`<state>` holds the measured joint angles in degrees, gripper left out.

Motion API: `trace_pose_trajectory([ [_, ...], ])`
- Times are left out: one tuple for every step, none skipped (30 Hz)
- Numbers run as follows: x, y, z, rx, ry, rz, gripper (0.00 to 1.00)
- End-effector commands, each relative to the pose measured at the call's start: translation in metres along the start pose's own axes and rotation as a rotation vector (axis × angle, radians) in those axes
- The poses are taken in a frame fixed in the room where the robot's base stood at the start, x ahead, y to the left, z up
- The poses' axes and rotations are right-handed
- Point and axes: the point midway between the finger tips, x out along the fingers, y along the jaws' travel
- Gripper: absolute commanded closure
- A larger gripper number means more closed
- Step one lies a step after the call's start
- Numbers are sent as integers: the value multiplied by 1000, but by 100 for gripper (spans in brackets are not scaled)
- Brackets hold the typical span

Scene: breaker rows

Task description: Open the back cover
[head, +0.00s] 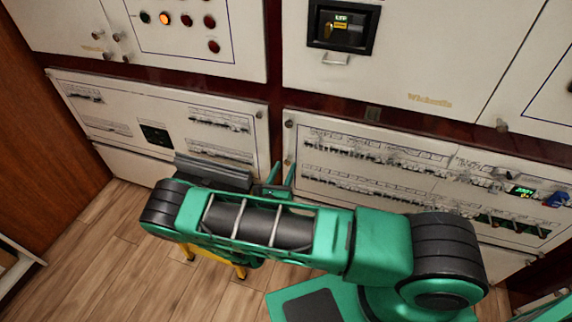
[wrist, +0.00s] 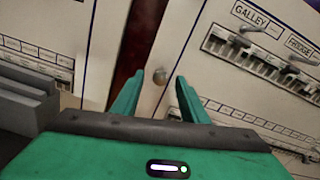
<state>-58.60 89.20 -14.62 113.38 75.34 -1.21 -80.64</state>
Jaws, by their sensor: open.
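My gripper (head: 283,168) is open and empty at the left edge of the lower right white breaker panel (head: 372,136). No label marks which panel is the back cover. My arm hides part of the panel's lower edge in the head view.
The lower left panel (head: 180,113) with breaker rows is beside my gripper. Upper panels carry indicator lights (head: 165,18) and a black-framed display (head: 342,26). A dark red frame (head: 275,95) separates them. The wooden floor (head: 115,240) is clear at the left.

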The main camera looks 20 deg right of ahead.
Motion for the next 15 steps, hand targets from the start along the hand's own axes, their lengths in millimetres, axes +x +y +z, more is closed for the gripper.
trace_pose_trajectory([
  [8, -1, 0, 0, 0, -2, 60],
  [12, -1, 0, 0, 0, -2, 60],
  [17, -1, 0, -1, 0, -2, 60],
  [20, -1, 0, -1, -1, -2, 60],
  [22, 0, 0, -1, -1, -1, 60],
  [25, 0, 0, 0, -1, 0, 60],
  [27, 0, 0, 0, 0, 0, 60],
  [29, 0, 0, 0, 0, 0, 60],
  [30, 0, 0, 0, 0, 0, 60],
  [31, 0, 0, 0, 0, 0, 60],
  [32, 0, 0, 0, 0, 0, 60],
  [32, 0, 0, 0, 0, 0, 60],
  [32, 0, 0, 0, 0, 0, 60],
  [32, 0, 0, 0, 0, 0, 60],
  [32, 0, 0, 0, 0, 0, 60],
])
